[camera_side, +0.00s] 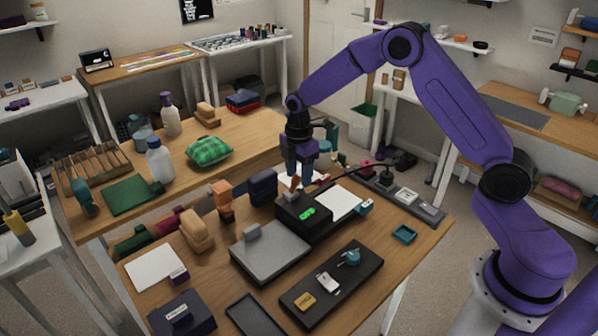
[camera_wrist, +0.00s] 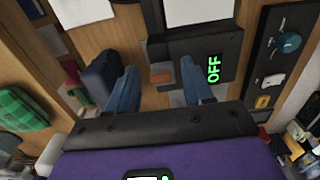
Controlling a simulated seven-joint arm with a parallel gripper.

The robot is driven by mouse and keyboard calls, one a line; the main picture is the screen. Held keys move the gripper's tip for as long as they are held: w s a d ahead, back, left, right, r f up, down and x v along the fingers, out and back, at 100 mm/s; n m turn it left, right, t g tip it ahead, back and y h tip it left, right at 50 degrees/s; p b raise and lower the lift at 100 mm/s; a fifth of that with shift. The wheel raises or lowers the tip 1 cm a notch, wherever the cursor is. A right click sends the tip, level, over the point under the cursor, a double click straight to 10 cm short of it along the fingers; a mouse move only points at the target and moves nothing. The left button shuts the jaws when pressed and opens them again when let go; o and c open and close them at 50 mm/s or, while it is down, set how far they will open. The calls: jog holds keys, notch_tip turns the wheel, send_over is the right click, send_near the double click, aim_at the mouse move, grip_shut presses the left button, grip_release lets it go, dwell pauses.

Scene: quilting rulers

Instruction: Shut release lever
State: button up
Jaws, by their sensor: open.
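A black box (camera_side: 303,222) stands on the wooden table with a lit green display, which reads OFF in the wrist view (camera_wrist: 214,68). A small orange-red piece (camera_side: 294,184), likely the release lever, shows at the box's back edge beside a grey block; it also shows in the wrist view (camera_wrist: 161,77). My gripper (camera_side: 297,180) is over that back edge, pointing down. In the wrist view my gripper (camera_wrist: 160,88) is open, its blue fingers apart, with the orange piece seen between them. I cannot tell whether a finger touches it.
A grey plate (camera_side: 268,256) lies at the box's front left. A black panel (camera_side: 325,298) with a teal knob (camera_side: 350,257) lies in front. A dark blue block (camera_side: 263,187) stands close left of my gripper. A cable runs behind to a grey strip (camera_side: 430,212).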

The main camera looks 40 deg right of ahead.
aim_at(294, 184)
grip_shut()
jog(key=shift+a, duration=0.1)
jog(key=a+h, duration=0.2)
jog(key=h, duration=0.1)
jog(key=shift+r+h, duration=0.3)
jog(key=h, duration=0.1)
jog(key=a+h, duration=0.1)
jog(key=shift+a+h, duration=0.25)
jog(key=shift+h, duration=0.15)
jog(key=a+h, duration=0.1)
jog(key=h, duration=0.2)
jog(key=shift+a+f, duration=0.2)
jog(key=shift+a, duration=0.15)
jog(key=shift+a+f+h, duration=0.15)
jog(key=shift+a+h, duration=0.15)
jog(key=shift+h, duration=0.35)
jog(key=shift+a+f+h, duration=0.1)
jog(key=shift+a+h, duration=0.15)
jog(key=shift+h, duration=0.4)
